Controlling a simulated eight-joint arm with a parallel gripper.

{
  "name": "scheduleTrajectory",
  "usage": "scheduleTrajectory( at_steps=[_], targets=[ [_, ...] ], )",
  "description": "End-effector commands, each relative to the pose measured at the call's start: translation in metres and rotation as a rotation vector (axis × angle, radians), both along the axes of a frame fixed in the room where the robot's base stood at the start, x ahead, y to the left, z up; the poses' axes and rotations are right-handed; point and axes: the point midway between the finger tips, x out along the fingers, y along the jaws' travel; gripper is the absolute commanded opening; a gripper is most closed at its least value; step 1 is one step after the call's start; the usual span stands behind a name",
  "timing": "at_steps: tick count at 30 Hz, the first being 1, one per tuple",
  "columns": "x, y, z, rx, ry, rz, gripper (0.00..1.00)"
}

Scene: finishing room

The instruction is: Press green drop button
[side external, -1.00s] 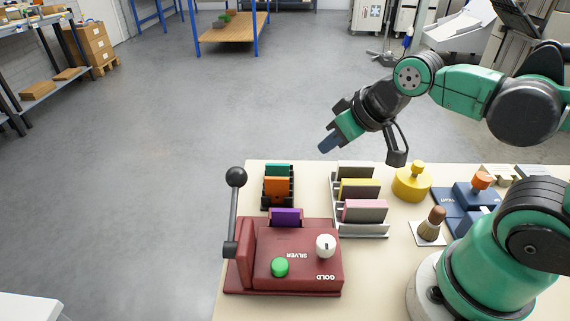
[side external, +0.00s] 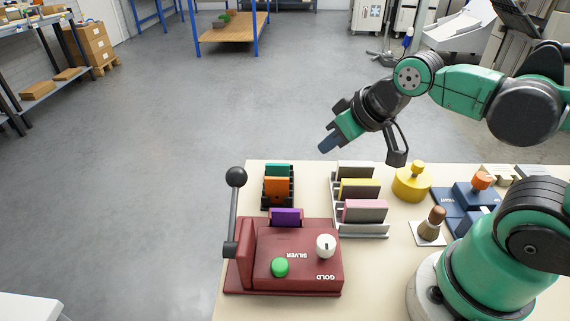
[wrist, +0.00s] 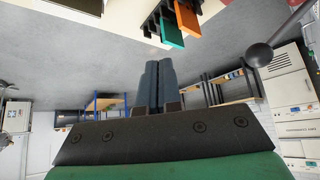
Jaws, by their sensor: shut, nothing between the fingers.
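The green button (side external: 280,267) sits on top of a dark red machine (side external: 262,278) at the front left of the table. Beside it on the machine are a white knob (side external: 325,245) and the words SILVER and GOLD. A purple card (side external: 285,217) stands at the machine's back edge. My gripper (side external: 327,146) is shut and empty, up in the air behind the table's back edge, well away from the button. In the wrist view its two fingers (wrist: 157,85) lie together, and the button is out of sight there.
A black-knobbed lever (side external: 235,178) rises at the machine's left. Behind stand a rack with green and orange cards (side external: 277,190) and a rack with yellow and pink cards (side external: 364,211). A yellow round object (side external: 411,184), a brush (side external: 432,222) and a blue tool (side external: 470,195) are to the right.

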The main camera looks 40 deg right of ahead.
Motion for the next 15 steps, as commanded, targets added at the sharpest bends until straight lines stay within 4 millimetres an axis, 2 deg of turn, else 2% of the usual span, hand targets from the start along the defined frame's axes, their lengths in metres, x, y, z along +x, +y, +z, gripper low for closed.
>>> scheduleTrajectory(
  at_steps=[5, 8, 11, 15],
  targets=[
    [0.0, 0.003, 0.0, 0.006, 0.0, -0.001, 0.0],
    [-0.001, 0.015, 0.001, 0.035, 0.003, -0.012, 0.0],
    [-0.004, 0.038, 0.003, 0.094, 0.009, -0.04, 0.0],
    [-0.014, 0.079, 0.007, 0.204, 0.021, -0.101, 0.0]
  ],
)
